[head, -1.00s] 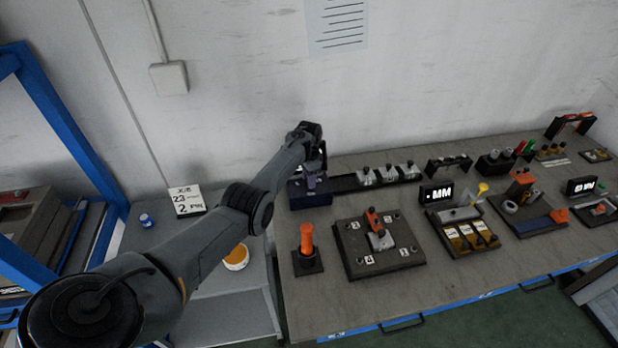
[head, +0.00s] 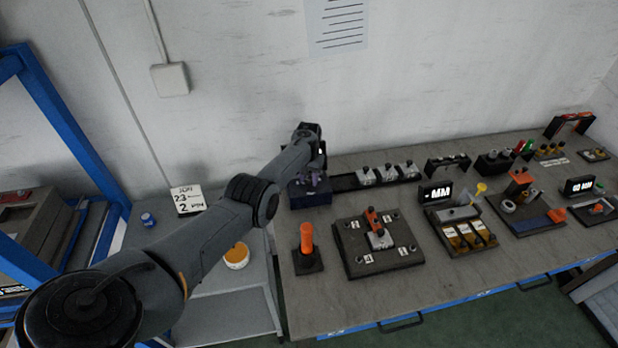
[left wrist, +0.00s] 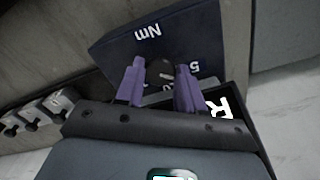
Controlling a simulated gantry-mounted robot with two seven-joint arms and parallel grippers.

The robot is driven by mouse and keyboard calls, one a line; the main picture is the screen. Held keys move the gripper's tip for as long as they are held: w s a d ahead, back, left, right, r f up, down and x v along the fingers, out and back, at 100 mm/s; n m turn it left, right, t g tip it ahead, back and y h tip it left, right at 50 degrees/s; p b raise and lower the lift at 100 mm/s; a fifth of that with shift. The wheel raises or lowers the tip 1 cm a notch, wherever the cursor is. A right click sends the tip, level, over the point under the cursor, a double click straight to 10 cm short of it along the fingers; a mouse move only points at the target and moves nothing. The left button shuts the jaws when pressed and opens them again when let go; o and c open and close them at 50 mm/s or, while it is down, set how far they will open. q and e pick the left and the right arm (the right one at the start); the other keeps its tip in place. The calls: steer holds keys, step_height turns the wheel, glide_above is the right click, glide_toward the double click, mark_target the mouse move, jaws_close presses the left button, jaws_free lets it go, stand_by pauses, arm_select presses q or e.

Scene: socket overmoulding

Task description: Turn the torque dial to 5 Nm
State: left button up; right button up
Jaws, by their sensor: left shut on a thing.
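The torque unit is a dark navy box (head: 310,199) at the back left of the bench, under my left gripper (head: 312,180). In the left wrist view the box (left wrist: 120,45) carries the marks "Nm" and "5" on its top face. The dark round torque dial (left wrist: 158,68) sits between the purple fingers of my left gripper (left wrist: 160,84), which is shut on it. The fingers hide part of the dial, and I cannot read its setting. My right gripper is not in view.
A black rail with several grey clamps (head: 366,175) runs right from the box. An orange-handled tool (head: 307,240) and a numbered fixture plate (head: 354,258) stand in front. A calendar block (head: 187,199) and an orange-white pot (head: 237,256) are on the left-hand surface.

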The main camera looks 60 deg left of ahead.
mark_target(309, 180)
arm_select(q)
steer(key=shift+n, duration=0.9)
steer(key=o, duration=1)
steer(key=shift+o, duration=0.2)
step_height(309, 180, up, 11)
steer(key=p, duration=0.4)
